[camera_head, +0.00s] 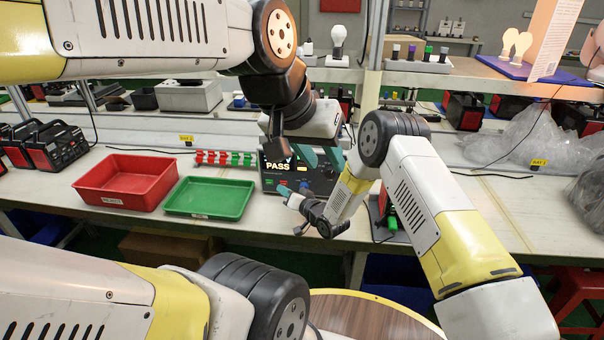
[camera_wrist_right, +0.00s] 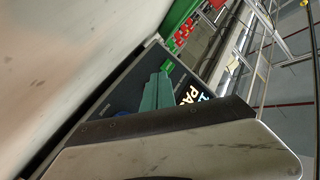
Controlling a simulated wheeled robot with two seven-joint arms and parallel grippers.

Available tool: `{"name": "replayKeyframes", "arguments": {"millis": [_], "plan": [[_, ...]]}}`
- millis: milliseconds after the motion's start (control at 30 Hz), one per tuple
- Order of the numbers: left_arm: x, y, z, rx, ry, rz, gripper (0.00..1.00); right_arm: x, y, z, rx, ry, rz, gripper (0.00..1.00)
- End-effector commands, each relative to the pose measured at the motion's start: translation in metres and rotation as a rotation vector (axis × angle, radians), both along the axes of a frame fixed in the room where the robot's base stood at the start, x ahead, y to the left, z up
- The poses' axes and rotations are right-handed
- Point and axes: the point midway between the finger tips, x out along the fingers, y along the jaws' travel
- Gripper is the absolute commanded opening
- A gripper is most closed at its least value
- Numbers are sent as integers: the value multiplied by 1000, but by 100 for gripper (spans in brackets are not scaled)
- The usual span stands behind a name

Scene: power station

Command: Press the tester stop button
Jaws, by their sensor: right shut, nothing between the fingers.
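The tester (camera_head: 268,186) is a dark box on the bench with a lit screen reading PASS (camera_head: 278,166). Small coloured buttons sit below the screen; which one is stop is too small to tell. My right gripper (camera_head: 287,194) is shut and empty at the tester's lower front, partly covering it; contact cannot be told.
A red tray (camera_head: 125,198) and green tray (camera_head: 178,210) stand left of the tester. A row of red and green parts (camera_head: 222,158) lies behind them. A clear plastic bag (camera_head: 505,145) lies at right. A round wooden table (camera_head: 365,320) is in front.

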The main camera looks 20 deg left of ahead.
Motion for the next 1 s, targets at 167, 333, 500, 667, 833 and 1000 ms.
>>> {"name": "replayKeyframes", "arguments": {"millis": [167, 333, 500, 667, 833, 1000], "plan": [[0, 0, 0, 0, 0, 0, 36, 0, 0, 0, 0, 0, 0, 0], [0, 0, 0, 0, 0, 0, 36, 0, 0, 0, 0, 0, 0, 0], [0, 0, 0, 0, 0, 0, 36, 4, 0, 0, 0, 0, -1, 0], [0, 0, 0, 0, 0, 0, 36, 9, 2, 0, 1, 1, -2, 0], [0, 0, 0, 0, 0, 0, 36, 9, 2, 0, 0, 0, 0, 0], [0, 0, 0, 0, 0, 0, 36, 9, 2, 0, 0, 0, 0, 0]]}}
